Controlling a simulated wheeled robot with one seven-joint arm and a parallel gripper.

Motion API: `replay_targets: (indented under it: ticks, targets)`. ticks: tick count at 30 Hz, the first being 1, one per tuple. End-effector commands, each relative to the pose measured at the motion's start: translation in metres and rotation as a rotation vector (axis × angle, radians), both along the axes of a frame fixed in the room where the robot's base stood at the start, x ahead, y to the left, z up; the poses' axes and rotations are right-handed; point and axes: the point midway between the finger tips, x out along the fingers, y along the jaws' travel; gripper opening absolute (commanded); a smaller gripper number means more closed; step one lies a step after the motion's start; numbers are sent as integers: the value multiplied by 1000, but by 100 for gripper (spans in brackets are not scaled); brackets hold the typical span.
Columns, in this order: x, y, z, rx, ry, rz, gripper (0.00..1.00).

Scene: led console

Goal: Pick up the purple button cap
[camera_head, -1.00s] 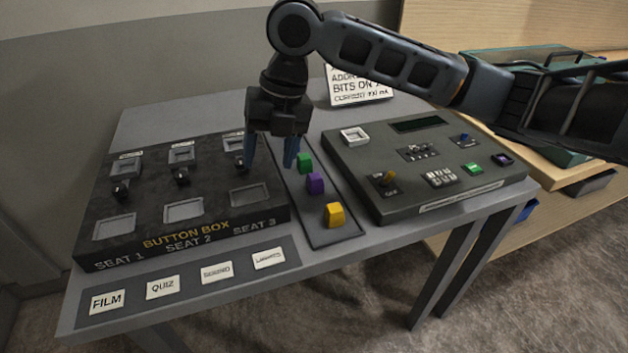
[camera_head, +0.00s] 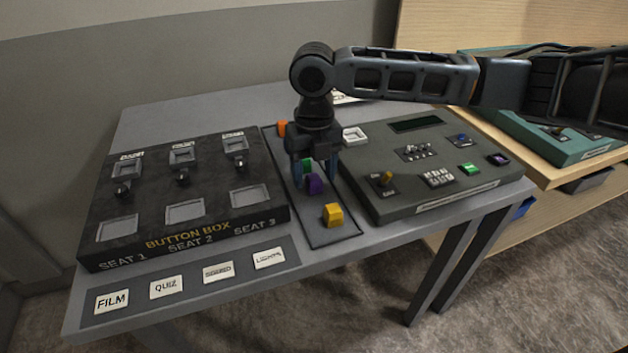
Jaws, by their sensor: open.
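The purple button cap (camera_head: 315,185) sits on the dark narrow tray (camera_head: 322,232) between the two consoles, with the yellow cap in front of it and the green cap behind it. My gripper (camera_head: 314,180) points down over the tray, its two blue fingers spread left and right around the area of the purple and green caps. I cannot tell how far the fingertips are above the tray. Nothing is seen held. The green cap (camera_head: 307,165) is partly hidden behind my gripper.
A yellow cap (camera_head: 333,213) and an orange cap (camera_head: 282,128) are on the same tray. The black button box (camera_head: 130,200) stands to the left. The grey console (camera_head: 440,190) with switches stands close on the right. Label cards (camera_head: 166,287) lie along the table's front.

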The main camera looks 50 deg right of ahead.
Motion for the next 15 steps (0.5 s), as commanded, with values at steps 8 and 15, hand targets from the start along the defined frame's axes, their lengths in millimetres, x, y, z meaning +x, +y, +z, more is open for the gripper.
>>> replay_targets:
  ticks: [8,15]
  targets:
    - [0,0,-2,-1,-1,-1,60]
    - [0,0,-2,-1,-1,-1,37]
